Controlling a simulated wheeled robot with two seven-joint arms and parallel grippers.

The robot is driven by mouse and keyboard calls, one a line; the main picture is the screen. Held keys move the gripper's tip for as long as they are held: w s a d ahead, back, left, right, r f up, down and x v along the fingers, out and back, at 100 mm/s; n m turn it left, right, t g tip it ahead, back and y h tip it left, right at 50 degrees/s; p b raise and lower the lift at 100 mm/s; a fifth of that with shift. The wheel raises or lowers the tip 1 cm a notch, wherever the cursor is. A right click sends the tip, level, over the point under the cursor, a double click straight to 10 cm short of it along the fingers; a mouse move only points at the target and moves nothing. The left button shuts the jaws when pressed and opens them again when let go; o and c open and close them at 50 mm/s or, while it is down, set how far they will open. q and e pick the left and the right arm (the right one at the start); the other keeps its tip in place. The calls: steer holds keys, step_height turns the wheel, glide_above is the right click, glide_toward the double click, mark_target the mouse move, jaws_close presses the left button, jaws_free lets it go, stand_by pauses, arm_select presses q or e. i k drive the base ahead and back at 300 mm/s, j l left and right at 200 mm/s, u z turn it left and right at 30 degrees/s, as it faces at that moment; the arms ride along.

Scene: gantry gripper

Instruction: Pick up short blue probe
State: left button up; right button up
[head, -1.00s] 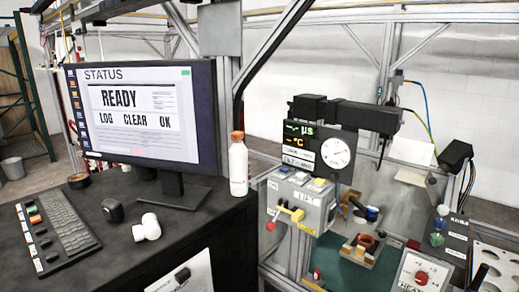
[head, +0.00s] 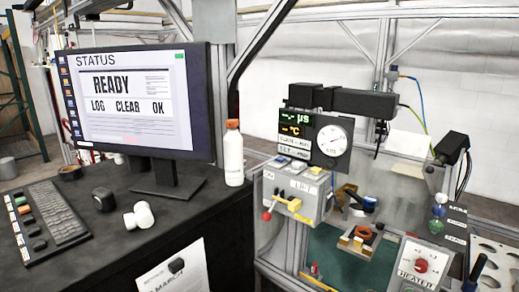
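Neither of my grippers shows in the head view. A small blue-topped piece (head: 370,202) with a dark part beside it is in the work bay, behind an orange ring (head: 364,233) on a tan block. I cannot tell for sure which of these, if either, is the short blue probe. The lower part of the stick is cut off by the picture's edge.
A grey control box (head: 292,195) with a red-knobbed lever and a heater panel (head: 422,263) flank the teal bay floor (head: 335,262). A gauge panel (head: 318,138) stands behind. The black desk (head: 90,262) at left holds a monitor (head: 135,100), keyboard and white bottle (head: 233,155).

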mark_target(369, 202)
steer(key=i+l+z, duration=0.25)
steer(key=l+z, duration=0.2)
steer(key=i+l+z, duration=0.25)
steer(key=z, duration=0.2)
steer(key=i+l+z, duration=0.15)
steer(key=i+z, duration=0.3)
